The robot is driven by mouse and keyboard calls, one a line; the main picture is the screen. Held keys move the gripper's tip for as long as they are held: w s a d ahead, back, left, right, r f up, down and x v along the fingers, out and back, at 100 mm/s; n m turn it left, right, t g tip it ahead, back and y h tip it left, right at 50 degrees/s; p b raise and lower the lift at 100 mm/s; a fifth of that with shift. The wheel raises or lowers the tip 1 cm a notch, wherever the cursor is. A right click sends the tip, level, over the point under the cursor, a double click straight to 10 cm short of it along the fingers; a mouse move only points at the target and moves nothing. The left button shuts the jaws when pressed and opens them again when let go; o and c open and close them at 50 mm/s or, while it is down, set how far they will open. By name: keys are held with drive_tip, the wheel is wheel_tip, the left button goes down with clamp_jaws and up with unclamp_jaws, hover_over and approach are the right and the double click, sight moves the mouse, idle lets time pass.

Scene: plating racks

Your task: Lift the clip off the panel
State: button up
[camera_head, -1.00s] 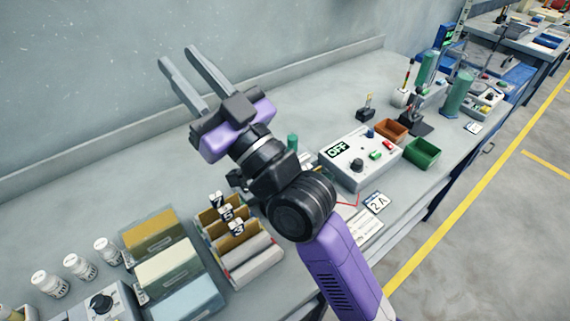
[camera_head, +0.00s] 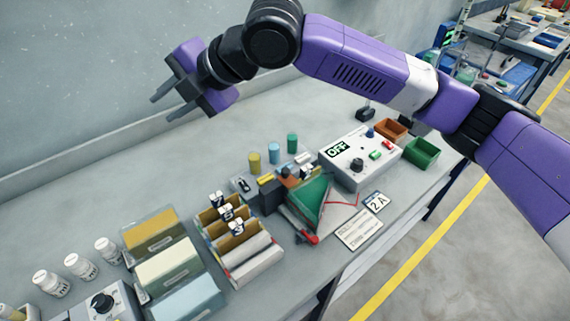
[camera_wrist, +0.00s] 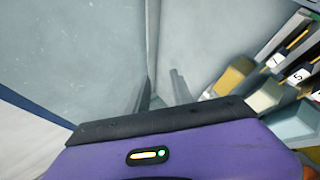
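My gripper (camera_head: 161,108) is at the upper left in the head view, raised above the back of the bench near the wall. Its two fingers are apart with nothing between them; they also show apart in the wrist view (camera_wrist: 160,88). A green panel (camera_head: 312,199) leans tilted at the middle of the bench, well to the right of and below my gripper. A small red piece (camera_head: 308,238), perhaps the clip, is at the panel's lower front corner. It is too small to tell whether it grips the panel.
A dark fixture with an orange part (camera_head: 286,173) adjoins the panel. A control box reading OFF (camera_head: 357,164) stands to its right. Numbered slots (camera_head: 238,240) and boxes (camera_head: 152,236) are at the left. Several coloured cylinders (camera_head: 274,153) stand behind. The back strip is mostly clear.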

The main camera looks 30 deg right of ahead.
drive_tip(key=s+d+f+n+g+h, duration=0.2)
drive_tip(key=d+f+h, duration=0.1)
drive_tip(key=d, duration=0.3)
drive_tip(key=s+d+f+n+g+h, duration=0.1)
drive_tip(key=s+d+f+g+h, duration=0.15)
drive_tip(key=d, duration=0.45)
drive_tip(key=n+g+h, duration=0.2)
drive_tip(key=n+g, duration=0.2)
hover_over(285, 169)
drive_tip(key=f, duration=0.3)
drive_tip(key=shift+w+a+f+t, duration=0.2)
drive_tip(key=shift+w+f+t, duration=0.05)
drive_tip(key=shift+f, duration=0.1)
drive_tip(key=shift+s+d+n, duration=0.25)
drive_tip(key=shift+n, duration=0.05)
drive_tip(key=shift+f+n, duration=0.3)
drive_tip(key=shift+f, duration=0.05)
drive_tip(key=shift+f+p, duration=0.4)
drive_tip(key=shift+f, duration=3.2)
clamp_jaws()
